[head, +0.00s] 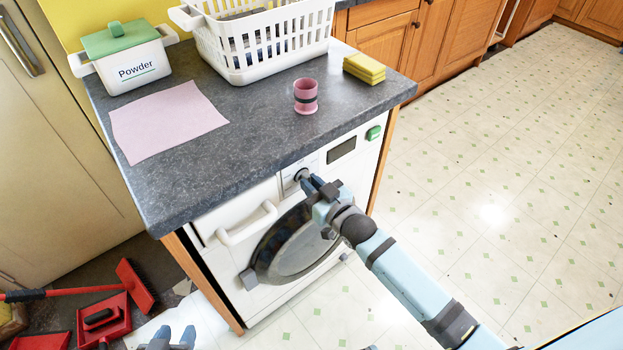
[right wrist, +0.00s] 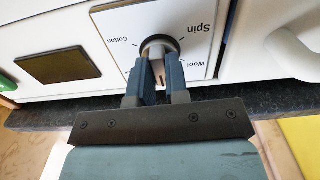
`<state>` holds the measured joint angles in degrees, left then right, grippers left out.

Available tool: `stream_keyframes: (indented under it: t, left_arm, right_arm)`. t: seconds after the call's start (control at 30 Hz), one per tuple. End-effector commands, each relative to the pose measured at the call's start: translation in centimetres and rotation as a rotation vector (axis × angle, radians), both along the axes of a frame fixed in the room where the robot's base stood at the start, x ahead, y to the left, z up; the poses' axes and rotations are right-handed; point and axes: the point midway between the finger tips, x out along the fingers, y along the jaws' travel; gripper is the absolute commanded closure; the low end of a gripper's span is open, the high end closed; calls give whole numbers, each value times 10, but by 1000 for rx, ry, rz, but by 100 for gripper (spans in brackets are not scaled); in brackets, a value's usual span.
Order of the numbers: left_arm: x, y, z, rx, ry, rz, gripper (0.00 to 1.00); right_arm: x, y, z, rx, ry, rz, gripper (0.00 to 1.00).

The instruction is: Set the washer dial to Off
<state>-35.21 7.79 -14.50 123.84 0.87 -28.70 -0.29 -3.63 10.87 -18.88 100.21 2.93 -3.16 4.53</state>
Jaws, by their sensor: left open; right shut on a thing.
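The washer dial (head: 301,175) sits on the white front panel of the washer (head: 214,222), under the worktop. In the right wrist view, the dark round dial (right wrist: 160,43) is on a white plate with upside-down labels Spin, Cotton and Wool; I see no Off label. My right gripper (head: 308,181) reaches the dial from the front, its two blue fingers (right wrist: 161,76) shut on the dial's grip, which they partly hide. My left gripper (head: 172,337) is open and empty at the bottom left, low near the floor, well away from the dial.
A dark display (head: 341,150) and green button (head: 373,133) are right of the dial; a drawer handle (head: 247,224) is left. The worktop holds a basket (head: 240,65), powder box (head: 125,72), pink cup (head: 305,92) and sponges (head: 364,69). A red dustpan (head: 103,320) lies on the floor.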

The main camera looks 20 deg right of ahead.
Motion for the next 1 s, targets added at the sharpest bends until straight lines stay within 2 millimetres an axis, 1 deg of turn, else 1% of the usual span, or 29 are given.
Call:
stream_keyframes:
  t: [0.1, 0.37, 0.57, 0.6, 0.67, 0.7, 1.0]
  left_arm:
    - [0, 1, 1, 3, 2, 1, 57]
    - [-1, 1, -6, 7, 13, 1, 57]
    - [-1, 1, -5, 7, 11, 1, 57]
    - [-1, 0, -4, 6, 10, 1, 57]
    - [-1, 0, -3, 5, 8, 2, 57]
    - [-1, 0, -2, 5, 7, 2, 57]
    - [0, 0, 1, 3, 2, 1, 57]
  right_arm:
    - [0, 0, 0, 18, 7, 0, 100]
    - [0, 0, -1, 28, 11, 0, 100]
    - [0, 0, -1, 27, 11, 0, 100]
    - [0, 0, -1, 27, 11, 0, 76]
    - [0, 0, -1, 27, 11, 0, 62]
    - [0, 0, -1, 27, 11, 0, 60]
    - [-3, -1, 0, 26, 10, 0, 60]
